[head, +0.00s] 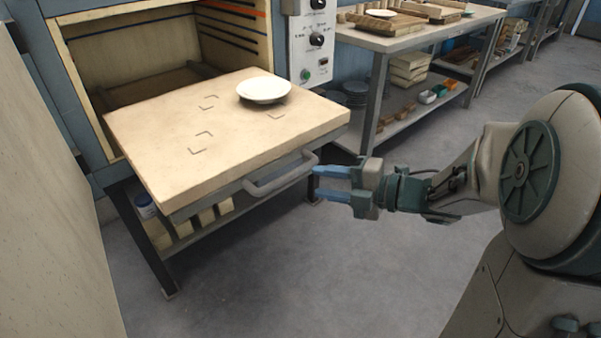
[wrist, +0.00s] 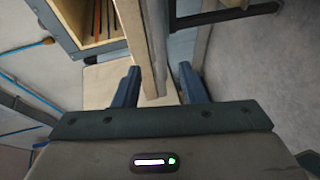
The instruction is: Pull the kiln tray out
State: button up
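The kiln tray (head: 190,125) is a thick tan slab on a metal frame, standing well out of the kiln (head: 130,45) in the head view. Its front carries a grey bar handle (head: 280,178). A white plate (head: 263,90) lies on its back right part, beside dark corner marks. My gripper (head: 316,182) is just right of the handle, its two blue fingers spread and pointing left. In the wrist view my gripper (wrist: 160,72) shows its fingers apart, with the tan tray edge (wrist: 140,40) ahead between them. Whether a finger touches the handle cannot be told.
A control panel (head: 312,45) is on the kiln's right. A workbench (head: 400,40) with boards and a shelf stands behind it. A lower shelf with pale blocks (head: 190,230) and a dark leg (head: 150,245) are under the tray. The floor (head: 290,270) in front is clear.

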jog(key=v, duration=0.4)
jog(key=shift+s+d+p, duration=0.2)
jog(key=shift+d+p, duration=0.1)
jog(key=shift+d, duration=0.05)
jog(key=w+d+r+m+t+h+p, duration=0.3)
jog(key=w+d+r+m+h+p, duration=0.15)
jog(key=r+m+h+p, duration=0.3)
jog(key=w+d+r+m+t+h+p, duration=0.3)
jog(key=d+r+m+h+p, duration=0.35)
jog(key=r+m, duration=0.2)
jog(key=s+a+r+m+g+p, duration=0.2)
jog(key=s+m+p, duration=0.4)
jog(key=s, duration=0.4)
jog(key=s+a+r+m+g+p, duration=0.2)
jog(key=s+r+m+g+p, duration=0.2)
jog(key=s+m+g+p, duration=0.3)
jog(key=s+m, duration=0.1)
jog(key=s, duration=0.1)
jog(key=shift+s+a+r+m+g, duration=0.15)
jog(key=shift+s+a+m+g, duration=0.15)
jog(key=shift+s, duration=0.05)
